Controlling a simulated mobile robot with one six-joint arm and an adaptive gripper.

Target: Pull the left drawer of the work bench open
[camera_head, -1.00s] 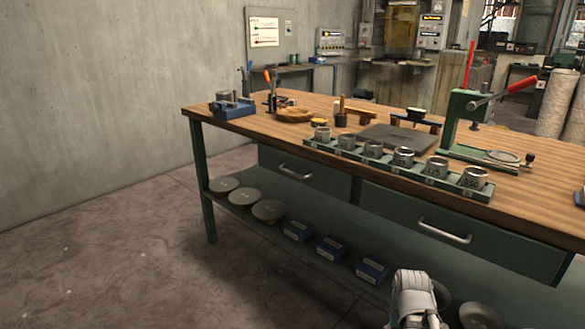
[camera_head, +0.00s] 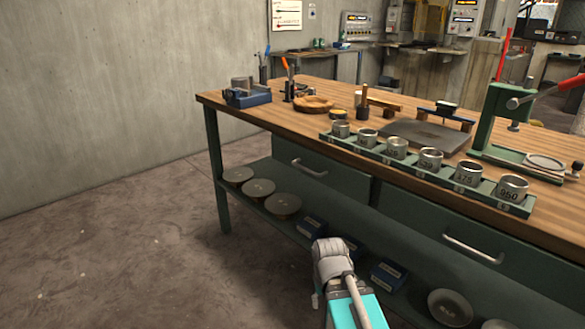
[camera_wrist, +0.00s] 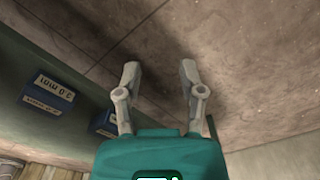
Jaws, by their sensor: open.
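The work bench (camera_head: 300,116) has a wooden top and a dark green frame. Its left drawer (camera_head: 345,182) is dark green and looks shut, with a silver bar handle (camera_head: 309,168) on its front. My gripper (camera_wrist: 160,72) shows in the wrist view with its two grey fingers apart and nothing between them. The floor lies beyond the fingers. In the head view my arm is low in front of the bench, below and in front of the left drawer. The fingers cannot be made out there. The handle does not show in the wrist view.
The right drawer's handle (camera_head: 473,249) is at the right. The lower shelf holds round discs (camera_head: 283,204) and blue boxes (camera_head: 389,275), which also show in the wrist view (camera_wrist: 50,93). A rack of metal rings (camera_head: 430,165) stands along the top's front edge. The floor at left is clear.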

